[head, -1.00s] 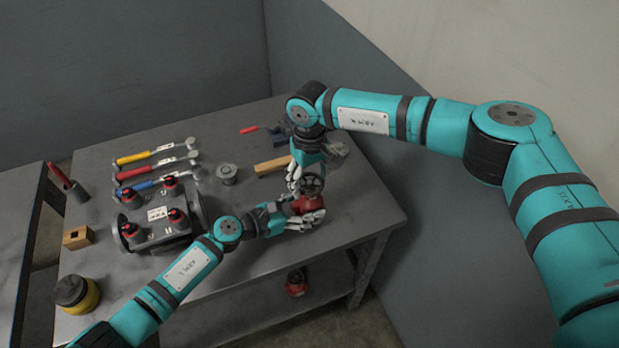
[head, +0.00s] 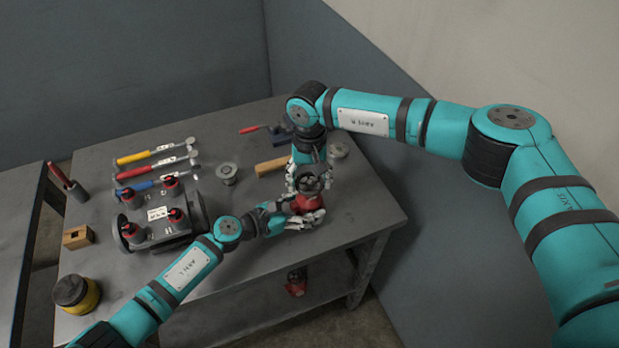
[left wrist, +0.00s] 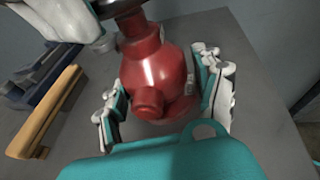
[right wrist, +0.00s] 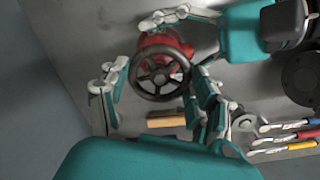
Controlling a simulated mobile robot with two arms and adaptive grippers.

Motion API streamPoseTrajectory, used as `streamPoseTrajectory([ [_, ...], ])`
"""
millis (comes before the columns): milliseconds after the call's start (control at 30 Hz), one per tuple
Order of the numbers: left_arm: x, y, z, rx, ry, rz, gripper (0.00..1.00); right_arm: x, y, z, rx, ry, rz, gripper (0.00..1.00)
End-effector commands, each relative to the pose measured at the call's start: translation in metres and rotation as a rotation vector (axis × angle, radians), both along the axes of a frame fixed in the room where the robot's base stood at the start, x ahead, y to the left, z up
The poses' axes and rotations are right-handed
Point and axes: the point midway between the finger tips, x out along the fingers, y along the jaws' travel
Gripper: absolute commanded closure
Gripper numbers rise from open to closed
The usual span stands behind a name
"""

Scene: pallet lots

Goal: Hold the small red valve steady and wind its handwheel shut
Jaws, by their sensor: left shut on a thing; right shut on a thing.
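The small red valve (head: 310,201) stands near the right front part of the grey bench, with its dark spoked handwheel (head: 313,182) on top. My left gripper (head: 306,217) is shut on the valve's red body. In the left wrist view its fingers lie on both sides of the rounded body (left wrist: 158,72). My right gripper (head: 309,178) comes from above and is shut on the handwheel. In the right wrist view its fingers flank the wheel's rim (right wrist: 158,97), with the red body (right wrist: 160,43) partly hidden behind.
A manifold with red-topped valves (head: 160,233) and several coloured-handled tools (head: 146,172) are at left.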

Motion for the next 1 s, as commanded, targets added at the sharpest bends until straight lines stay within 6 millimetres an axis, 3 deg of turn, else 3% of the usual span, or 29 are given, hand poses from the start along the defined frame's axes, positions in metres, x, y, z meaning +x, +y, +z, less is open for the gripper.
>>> streamPoseTrajectory([
  [1000,0.0006,0.0007,-0.0003,0.002,-0.001,0.002,0.5,-0.0001,0.0004,0.0003,0.002,0.001,-0.967,0.69],
])
